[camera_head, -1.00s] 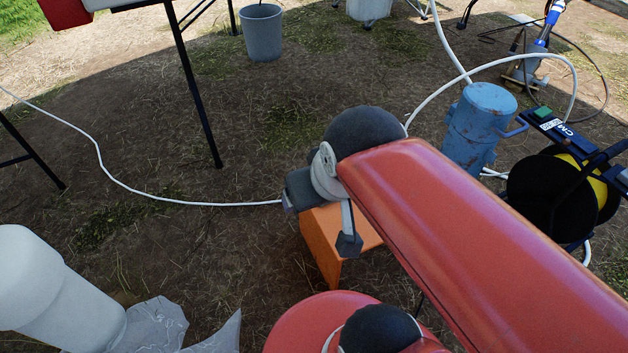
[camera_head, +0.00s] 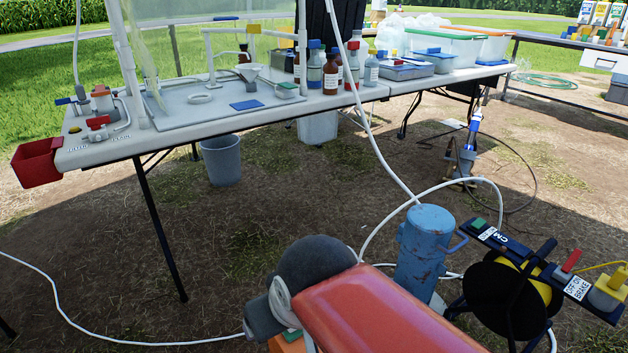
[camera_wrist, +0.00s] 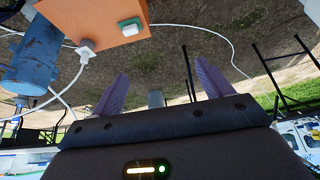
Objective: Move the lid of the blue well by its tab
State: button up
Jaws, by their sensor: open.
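In the wrist view the blue well (camera_wrist: 33,58) shows at the upper left, tilted by the camera's angle. My gripper (camera_wrist: 161,92) is open and empty, its two purple fingers spread apart, away from the well. In the head view my gripper is hidden.
A cable reel (camera_head: 505,295) with a black and yellow drum stands right of the well. White hose runs behind the well. An orange box (camera_wrist: 95,22) shows in the wrist view. A long table (camera_head: 300,98) with bottles and trays stands behind, a grey bucket (camera_head: 221,160) under it.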

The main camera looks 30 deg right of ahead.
aim_at(427, 230)
jog(key=z, duration=1.9)
jog(key=l+u, duration=0.15)
jog(key=u, duration=0.25)
jog(key=l+u, duration=0.2)
jog(key=u, duration=0.2)
jog(key=l+u, duration=0.2)
jog(key=u, duration=0.2)
